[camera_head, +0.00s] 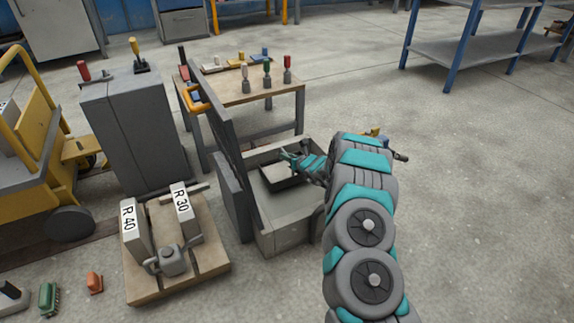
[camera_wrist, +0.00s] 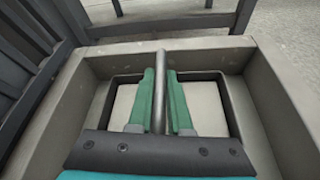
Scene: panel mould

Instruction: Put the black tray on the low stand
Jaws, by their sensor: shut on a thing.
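The black tray (camera_head: 272,186) is inside a grey open-topped box (camera_head: 290,212). In the wrist view, the tray's dark rim (camera_wrist: 229,108) surrounds a pale inside, with box walls around it. My gripper (camera_head: 292,160) is over the tray, its green fingers (camera_wrist: 161,85) closed on a grey bar that runs lengthwise across the tray. I cannot tell whether the tray touches the box floor. A low wooden stand (camera_head: 202,268) is left of the box. It carries blocks marked R 40 and R 30 and a grey metal part.
A dark upright panel (camera_head: 232,150) with an orange handle borders the box's left side. A wooden table (camera_head: 250,92) with several tools stands behind. A grey cabinet (camera_head: 138,130) and yellow cart (camera_head: 30,140) are left.

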